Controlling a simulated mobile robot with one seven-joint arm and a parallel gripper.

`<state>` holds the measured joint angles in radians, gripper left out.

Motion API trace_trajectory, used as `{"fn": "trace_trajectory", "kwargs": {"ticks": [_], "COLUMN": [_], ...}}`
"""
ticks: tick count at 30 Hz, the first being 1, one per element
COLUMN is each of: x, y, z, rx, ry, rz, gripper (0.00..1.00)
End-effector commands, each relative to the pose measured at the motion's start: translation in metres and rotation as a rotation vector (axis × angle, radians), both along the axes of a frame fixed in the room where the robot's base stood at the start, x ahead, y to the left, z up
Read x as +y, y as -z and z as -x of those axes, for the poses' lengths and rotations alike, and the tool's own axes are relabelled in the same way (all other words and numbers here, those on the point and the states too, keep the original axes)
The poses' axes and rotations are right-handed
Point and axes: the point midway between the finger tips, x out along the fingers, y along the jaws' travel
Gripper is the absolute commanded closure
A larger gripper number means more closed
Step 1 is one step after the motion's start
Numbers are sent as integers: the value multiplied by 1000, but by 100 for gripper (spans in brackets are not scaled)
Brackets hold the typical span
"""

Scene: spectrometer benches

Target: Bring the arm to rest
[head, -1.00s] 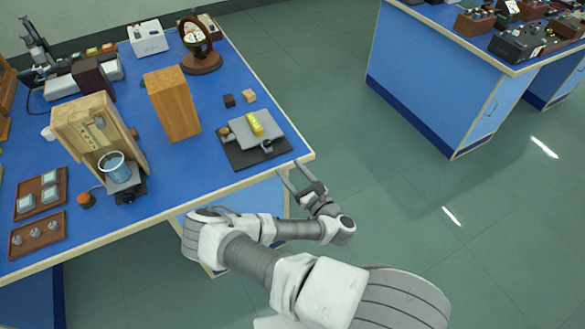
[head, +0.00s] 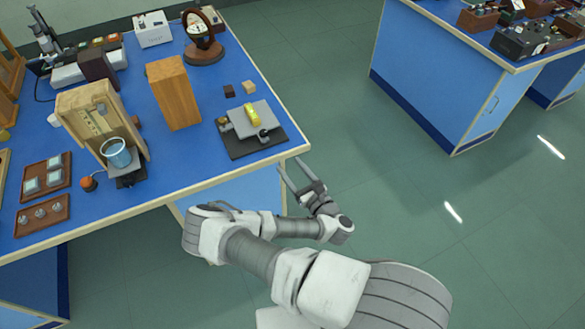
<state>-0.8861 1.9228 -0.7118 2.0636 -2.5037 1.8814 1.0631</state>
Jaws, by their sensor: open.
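My gripper (head: 301,174) is in the head view, just off the right front corner of the blue bench (head: 205,165). Its two fingers are spread apart with nothing between them, and they point up and to the left in the picture. They look close to the bench edge, but I cannot tell the exact gap. My arm is folded below the gripper, in front of the bench.
A tall wooden block (head: 174,92) and a wooden housing with a blue beaker (head: 116,153) stand left. Open floor (head: 400,200) lies right, before a second bench (head: 430,75).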

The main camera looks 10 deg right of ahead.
Motion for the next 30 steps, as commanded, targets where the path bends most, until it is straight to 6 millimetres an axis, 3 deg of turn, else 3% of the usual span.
{"fn": "trace_trajectory", "kwargs": {"ticks": [11,14,17,23,30], "x": [0,-2,-8,-43,-102], "y": [0,-8,-31,-106,-187], "z": [0,-4,-14,-33,-24], "rx": [-1,-24,-89,-293,-484], "ry": [1,26,99,382,773], "rz": [0,-10,-38,-124,-250], "gripper": [36,36,36,36,36]}}
